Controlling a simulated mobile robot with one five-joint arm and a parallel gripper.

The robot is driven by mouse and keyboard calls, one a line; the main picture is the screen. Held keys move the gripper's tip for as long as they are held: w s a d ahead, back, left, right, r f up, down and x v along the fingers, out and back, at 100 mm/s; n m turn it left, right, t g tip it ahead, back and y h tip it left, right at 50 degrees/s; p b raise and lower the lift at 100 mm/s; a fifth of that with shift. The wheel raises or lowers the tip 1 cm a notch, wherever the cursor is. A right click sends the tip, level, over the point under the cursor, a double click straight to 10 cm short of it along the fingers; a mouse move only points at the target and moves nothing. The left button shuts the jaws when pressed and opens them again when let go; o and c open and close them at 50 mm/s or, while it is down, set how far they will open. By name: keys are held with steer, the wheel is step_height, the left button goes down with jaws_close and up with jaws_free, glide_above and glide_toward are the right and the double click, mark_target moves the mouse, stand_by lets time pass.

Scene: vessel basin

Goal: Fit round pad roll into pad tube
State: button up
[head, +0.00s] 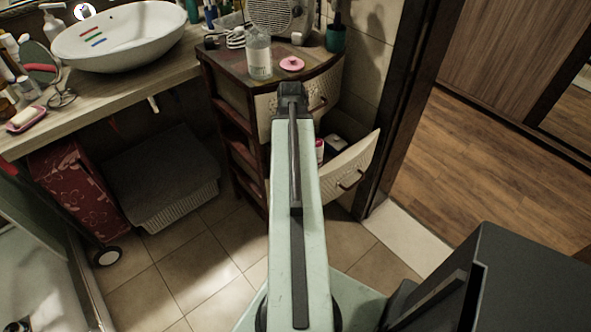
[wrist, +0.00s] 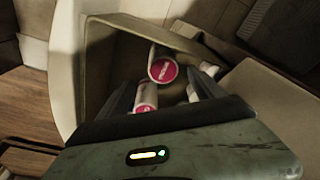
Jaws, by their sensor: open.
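In the wrist view, my gripper (wrist: 163,92) is open, its dark fingers reaching into an open drawer. A white cylinder with a round pink-red end (wrist: 163,70) lies ahead, between the finger directions. A second white cylinder with a pink-red label (wrist: 147,97) is nearer, beside the left finger and partly hidden by it. I cannot tell which is the pad roll and which the pad tube. In the head view, a white and pink-red item (head: 319,150) shows in the drawer; my arm hides the fingers and part of the drawer.
The open drawer front (head: 352,172) sticks out from the wooden cabinet (head: 228,93). A clear bottle (head: 259,55) and a pink round object (head: 291,63) stand on top. A dark item (head: 336,145) lies in the drawer. A door frame is close right; tiled floor lies left.

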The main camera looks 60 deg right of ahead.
steer(key=f+b, duration=0.6)
steer(key=f, duration=0.1)
steer(key=shift+w+d, duration=0.25)
steer(key=shift+d, duration=0.15)
steer(key=shift+r, duration=0.15)
jaws_close()
steer(key=shift+r+p, duration=0.15)
steer(key=shift+p, duration=0.15)
step_height(320, 180, up, 18)
steer(key=p, duration=1.8)
steer(key=s+d, duration=1.4)
steer(key=s, duration=0.3)
steer(key=s+d, duration=1.5)
steer(key=s, duration=0.2)
steer(key=shift+d, duration=0.15)
